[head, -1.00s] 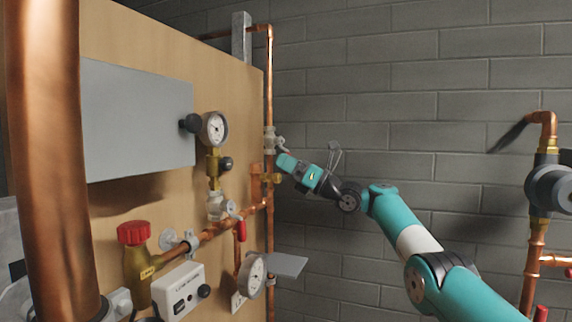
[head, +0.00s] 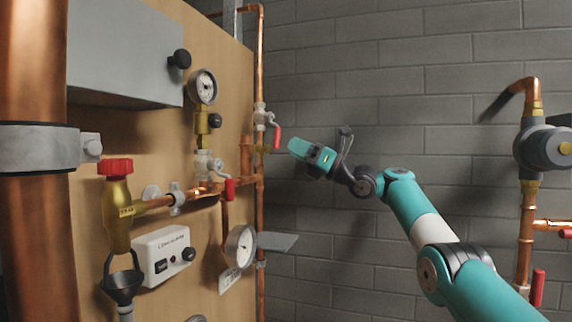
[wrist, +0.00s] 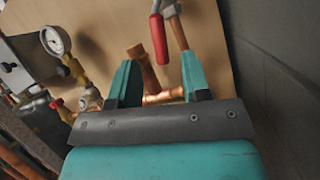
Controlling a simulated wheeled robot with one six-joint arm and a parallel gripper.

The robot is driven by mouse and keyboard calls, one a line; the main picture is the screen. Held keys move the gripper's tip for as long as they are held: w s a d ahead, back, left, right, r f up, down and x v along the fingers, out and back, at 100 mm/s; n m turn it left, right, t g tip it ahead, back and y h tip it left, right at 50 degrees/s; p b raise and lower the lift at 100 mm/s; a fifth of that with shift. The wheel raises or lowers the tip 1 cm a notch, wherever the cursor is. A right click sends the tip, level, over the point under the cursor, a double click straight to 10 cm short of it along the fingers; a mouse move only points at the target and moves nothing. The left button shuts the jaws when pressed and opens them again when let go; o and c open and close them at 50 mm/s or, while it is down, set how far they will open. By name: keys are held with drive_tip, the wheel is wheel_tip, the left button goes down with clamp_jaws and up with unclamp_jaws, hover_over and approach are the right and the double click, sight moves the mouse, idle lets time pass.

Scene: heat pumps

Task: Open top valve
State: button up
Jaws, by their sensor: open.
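The top valve (head: 261,116) sits on the vertical copper pipe at the right edge of the wooden board in the head view. Its red handle (head: 277,138) points down, angled slightly away from the pipe. The red handle also shows in the wrist view (wrist: 158,40), at the top centre beyond the fingertips. My gripper (head: 297,147) is to the right of the handle and a little lower, apart from it.
A second red-handled valve (head: 229,188) sits lower on the board. A pressure gauge (head: 203,87), a lower gauge (head: 241,246) and a red-capped brass valve (head: 115,168) are to the left. A grey plate (head: 277,242) juts out below. The brick wall (head: 400,110) stands behind my arm.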

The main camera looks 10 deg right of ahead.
drive_tip(key=b+v, duration=0.9)
drive_tip(key=v, duration=0.2)
drive_tip(key=shift+d, duration=0.1)
